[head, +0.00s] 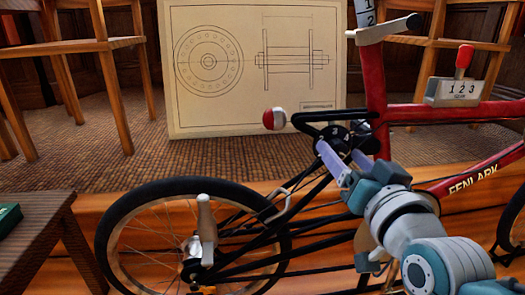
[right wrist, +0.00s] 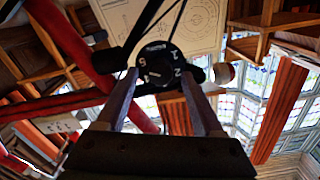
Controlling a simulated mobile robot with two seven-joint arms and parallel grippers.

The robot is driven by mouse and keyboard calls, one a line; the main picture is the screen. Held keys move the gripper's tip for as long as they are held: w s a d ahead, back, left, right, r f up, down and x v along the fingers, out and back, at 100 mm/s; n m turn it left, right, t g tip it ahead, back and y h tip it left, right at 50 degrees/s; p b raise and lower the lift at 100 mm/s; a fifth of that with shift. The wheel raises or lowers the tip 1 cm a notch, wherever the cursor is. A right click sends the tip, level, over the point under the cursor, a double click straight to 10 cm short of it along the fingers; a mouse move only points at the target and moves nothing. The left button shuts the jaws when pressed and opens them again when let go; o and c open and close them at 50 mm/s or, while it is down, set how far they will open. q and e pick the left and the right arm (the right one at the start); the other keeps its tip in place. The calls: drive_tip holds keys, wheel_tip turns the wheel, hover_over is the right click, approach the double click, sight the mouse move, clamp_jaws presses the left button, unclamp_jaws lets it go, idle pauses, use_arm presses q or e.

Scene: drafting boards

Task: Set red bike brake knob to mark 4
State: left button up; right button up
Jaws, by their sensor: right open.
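The brake knob (head: 338,131) is a dark round dial with pale numbers. It sits by the black bar behind the red frame tube of the bike (head: 374,80). In the head view the digits 3 and 4 seem to show on it. In the right wrist view the knob (right wrist: 158,66) lies between my fingertips, with pale digits around its face. I cannot tell which mark it is set to. My right gripper (head: 343,160) is open just below and in front of the knob, fingers pointing at it. Contact is not clear. My left gripper is not in view.
A grey gear box (head: 454,92) marked 1 2 3 with a red lever stands on the top tube. A red and white ball (head: 275,118) is left of the knob. The rear wheel (head: 110,240) is below left. A drawing board (head: 185,120) stands behind.

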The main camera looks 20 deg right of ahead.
drive_tip(key=shift+w+d, duration=0.1)
drive_tip(key=shift+w, duration=0.35)
drive_tip(key=shift+c, duration=0.2)
clamp_jaws()
